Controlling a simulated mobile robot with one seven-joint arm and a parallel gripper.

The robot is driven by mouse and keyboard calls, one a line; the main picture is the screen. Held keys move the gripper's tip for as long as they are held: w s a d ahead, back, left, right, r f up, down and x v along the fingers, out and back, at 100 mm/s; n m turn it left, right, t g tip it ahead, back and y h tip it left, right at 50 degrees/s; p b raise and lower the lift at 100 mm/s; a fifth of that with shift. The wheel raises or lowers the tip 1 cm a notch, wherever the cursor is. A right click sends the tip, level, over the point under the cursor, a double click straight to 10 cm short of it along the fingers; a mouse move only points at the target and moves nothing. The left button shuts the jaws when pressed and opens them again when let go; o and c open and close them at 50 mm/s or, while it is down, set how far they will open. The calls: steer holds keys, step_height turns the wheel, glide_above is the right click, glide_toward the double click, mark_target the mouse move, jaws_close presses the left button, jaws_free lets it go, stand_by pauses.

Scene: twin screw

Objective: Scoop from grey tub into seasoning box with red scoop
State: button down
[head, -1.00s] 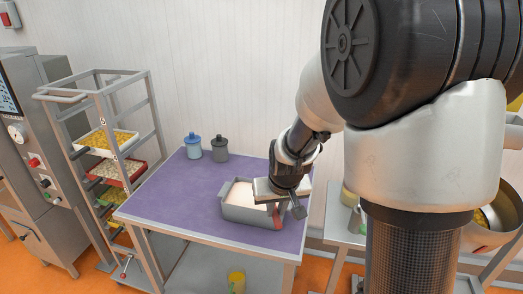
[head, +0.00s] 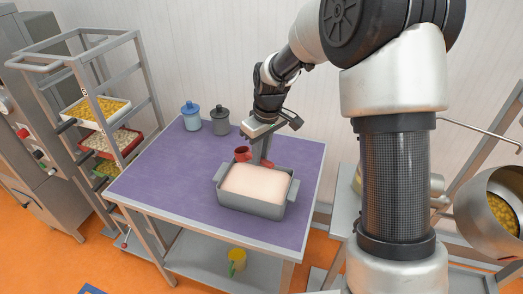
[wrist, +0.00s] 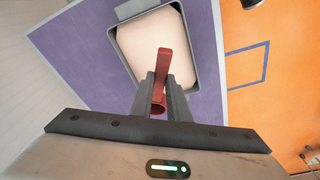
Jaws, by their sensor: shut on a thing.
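The grey tub (head: 249,209) is a rectangular box with end handles on the purple table, filled with pale pinkish material. It also shows at the top of the wrist view (wrist: 121,12). My gripper (head: 264,154) is just behind the tub's far rim in the head view. It is shut on the red scoop (head: 243,154), whose round cup sticks out to the left of the fingers. In the wrist view the red scoop (wrist: 164,66) passes between the fingertips (wrist: 161,84). What the cup holds cannot be seen. I cannot tell which container is the seasoning box.
A blue lidded jar (head: 190,117) and a dark grey lidded jar (head: 220,121) stand at the table's back left. The purple tabletop (head: 170,170) is clear at left. A rack (head: 140,85) with food trays stands left. A yellow container (head: 237,257) sits on the lower shelf.

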step_height(320, 180, down, 11)
steer(key=w+a+b, duration=0.1)
steer(key=b, duration=0.5)
steer(key=shift+w, duration=0.35)
steer(key=shift+a+r, duration=0.1)
steer(key=shift+r, duration=0.1)
stand_by(1.0)
steer(key=shift+r+p, duration=2)
steer(key=shift+r, duration=1.05)
steer(key=t+y+b, duration=0.1)
steer(key=b, duration=0.2)
steer(key=shift+s+d+r, duration=0.35)
steer(key=shift+s+d, duration=0.05)
steer(key=shift+s+r+t+b, duration=0.1)
steer(key=shift+r+t+b, duration=0.25)
steer(key=shift+r+t, duration=0.05)
